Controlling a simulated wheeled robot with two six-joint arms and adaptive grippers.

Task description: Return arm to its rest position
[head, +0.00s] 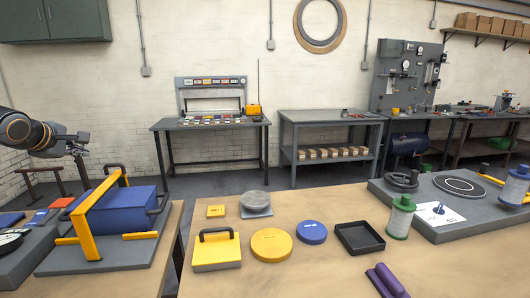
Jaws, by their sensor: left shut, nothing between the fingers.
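My left arm comes in from the left edge, with a dark joint and an orange ring. My left gripper (84,182) is shut and empty. It points down just behind and left of the yellow handle frame (88,205) over the blue block (125,208) on the left bench. I cannot tell whether its tips touch the frame. My right gripper is not in view.
The wooden table (310,270) holds a yellow block with a dark handle (216,250), a yellow disc (271,244), a blue disc (312,232), a black tray (360,238) and purple pieces (387,281). A gap separates the benches.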

